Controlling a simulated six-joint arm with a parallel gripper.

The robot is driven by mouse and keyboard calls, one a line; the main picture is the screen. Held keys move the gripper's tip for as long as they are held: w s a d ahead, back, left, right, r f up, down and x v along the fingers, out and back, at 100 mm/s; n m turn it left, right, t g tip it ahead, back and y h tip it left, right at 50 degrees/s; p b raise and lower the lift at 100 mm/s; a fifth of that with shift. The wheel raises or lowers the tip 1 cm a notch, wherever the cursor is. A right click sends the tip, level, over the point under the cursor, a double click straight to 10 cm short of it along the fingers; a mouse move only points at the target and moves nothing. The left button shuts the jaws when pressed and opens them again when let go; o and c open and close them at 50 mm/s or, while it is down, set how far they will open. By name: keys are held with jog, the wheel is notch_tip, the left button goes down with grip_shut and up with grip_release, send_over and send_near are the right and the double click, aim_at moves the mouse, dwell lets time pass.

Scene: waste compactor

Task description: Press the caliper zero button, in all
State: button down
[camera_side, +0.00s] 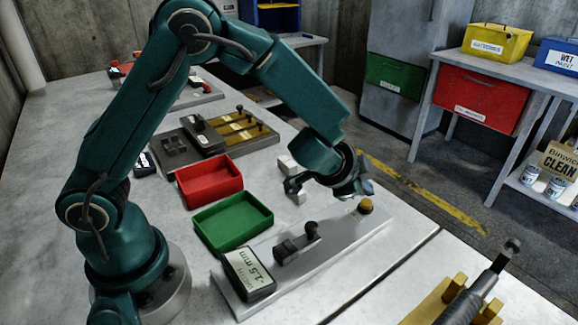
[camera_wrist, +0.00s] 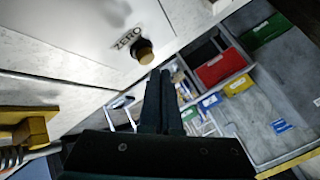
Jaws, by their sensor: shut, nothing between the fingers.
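The zero button (camera_side: 366,205) is a small brass-coloured knob at the right end of a long grey plate (camera_side: 334,246) in the side view. In the wrist view the button (camera_wrist: 143,50) has a dark base beside printed ZERO lettering. A dark display box (camera_side: 249,273) at the plate's other end shows a reading that looks like -1.5 mm. My gripper (camera_side: 365,188) is just above and beside the button, seemingly apart from it. In the wrist view my gripper's fingers (camera_wrist: 161,74) are together and empty, their tips just below and right of the button.
A green tray (camera_side: 233,252) and a red tray (camera_side: 182,191) stand left of the plate. A dark clamp-like block (camera_side: 297,244) sits mid-plate. White blocks (camera_side: 288,164) lie behind my gripper. A yellow fixture (camera_side: 428,303) stands on the neighbouring surface at front right.

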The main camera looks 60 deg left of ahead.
jog(key=shift+f, duration=0.15)
dwell(0.7)
jog(key=shift+f, duration=0.3)
jog(key=shift+f, duration=0.5)
dwell(0.6)
jog(key=shift+r, duration=0.95)
jog(key=shift+r, duration=0.1)
jog(key=shift+r, duration=2.4)
